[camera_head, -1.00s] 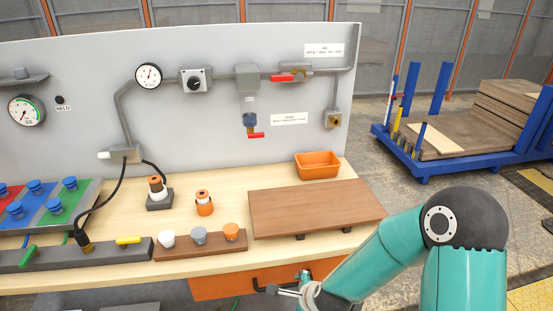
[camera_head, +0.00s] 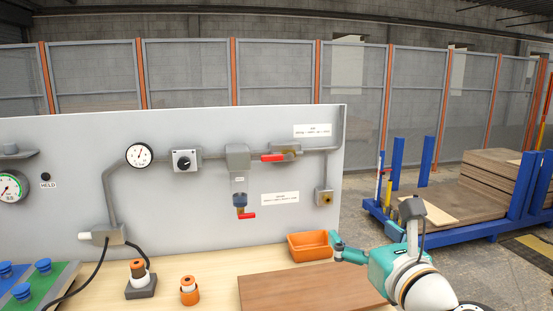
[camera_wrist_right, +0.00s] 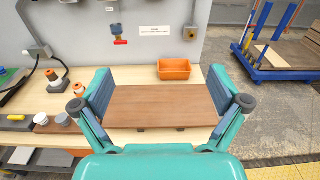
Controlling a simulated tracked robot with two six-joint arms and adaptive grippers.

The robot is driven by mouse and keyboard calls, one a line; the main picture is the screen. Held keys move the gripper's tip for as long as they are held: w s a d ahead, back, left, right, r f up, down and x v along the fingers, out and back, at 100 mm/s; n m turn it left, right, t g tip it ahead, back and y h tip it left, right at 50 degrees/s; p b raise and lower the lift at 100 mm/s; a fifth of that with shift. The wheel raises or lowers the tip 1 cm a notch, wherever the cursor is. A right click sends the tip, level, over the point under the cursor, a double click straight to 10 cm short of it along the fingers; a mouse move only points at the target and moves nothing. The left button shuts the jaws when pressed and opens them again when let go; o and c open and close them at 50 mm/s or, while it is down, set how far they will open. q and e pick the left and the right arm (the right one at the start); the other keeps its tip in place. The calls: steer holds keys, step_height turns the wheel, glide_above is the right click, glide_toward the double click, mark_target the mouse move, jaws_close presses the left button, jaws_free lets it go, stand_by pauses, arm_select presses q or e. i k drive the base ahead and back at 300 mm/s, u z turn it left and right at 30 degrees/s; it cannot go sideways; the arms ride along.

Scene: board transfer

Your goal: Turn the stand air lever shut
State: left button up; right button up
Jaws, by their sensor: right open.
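A red lever (camera_head: 273,157) lies level on the grey valve of the upper pipe on the panel, under a white label too small to read. A second red lever (camera_head: 246,215) sits below the filter unit; it also shows in the right wrist view (camera_wrist_right: 120,42). I cannot tell from the labels which one is the stand air lever. My right gripper (camera_head: 337,246) is in front of the panel, low and to the right of both levers, beside the orange bin. In the right wrist view it is open and empty (camera_wrist_right: 160,88), its fingers spread wide. My left gripper is out of view.
An orange bin (camera_head: 310,246) and a brown board (camera_head: 300,289) are on the bench. A gauge (camera_head: 139,155) and a black knob (camera_head: 183,163) are left of the upper lever. A blue cart (camera_head: 465,232) with boards stands right. The panel front around the levers looks clear.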

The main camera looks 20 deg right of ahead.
mark_target(275, 157)
steer(key=i, duration=0.9)
steer(key=u, duration=0.05)
